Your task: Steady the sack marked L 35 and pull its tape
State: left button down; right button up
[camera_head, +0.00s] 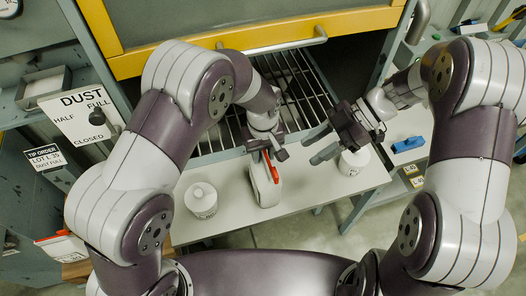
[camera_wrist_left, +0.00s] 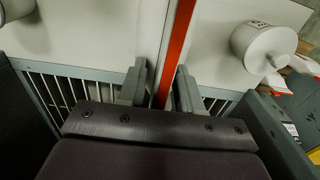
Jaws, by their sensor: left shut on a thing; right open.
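My left gripper (camera_head: 268,150) is shut on an upright white item with a red strip (camera_head: 263,188) at the front bench. In the left wrist view the red strip (camera_wrist_left: 178,50) runs between the fingers (camera_wrist_left: 160,92). I cannot read a mark on this item or tell whether it is a sack. My right gripper (camera_head: 314,148) is open and empty, above the bench, to the right of the left gripper. A sign (camera_head: 46,158) at the left reads TIP ORDER, LOT L 35, DUST FULL. No sack marked L 35 can be made out.
A white lidded pot (camera_head: 201,203) stands left of the held item, another (camera_head: 352,163) below my right gripper. A slatted grate (camera_head: 297,88) lies behind the bench (camera_head: 310,190) under a yellow-framed hood (camera_head: 240,38). A blue item (camera_head: 408,145) lies on the right shelf. A DUST sign (camera_head: 85,115) hangs left.

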aim_at(277, 173)
dwell(0.8)
jog(key=shift+o, duration=1.6)
jog(key=shift+m+g+y, duration=0.3)
jog(key=shift+m+y, duration=0.3)
jog(key=shift+y, duration=0.3)
jog(key=f, duration=0.1)
jog(key=d+f, duration=0.2)
jog(key=shift+w+f, duration=0.2)
jog(key=shift+f, duration=0.05)
jog(key=shift+n+y, duration=0.6)
jog(key=x, duration=0.8)
jog(key=r+x, duration=0.1)
jog(key=x, duration=0.3)
jog(key=shift+s+a, duration=0.1)
jog(key=shift+a, duration=0.1)
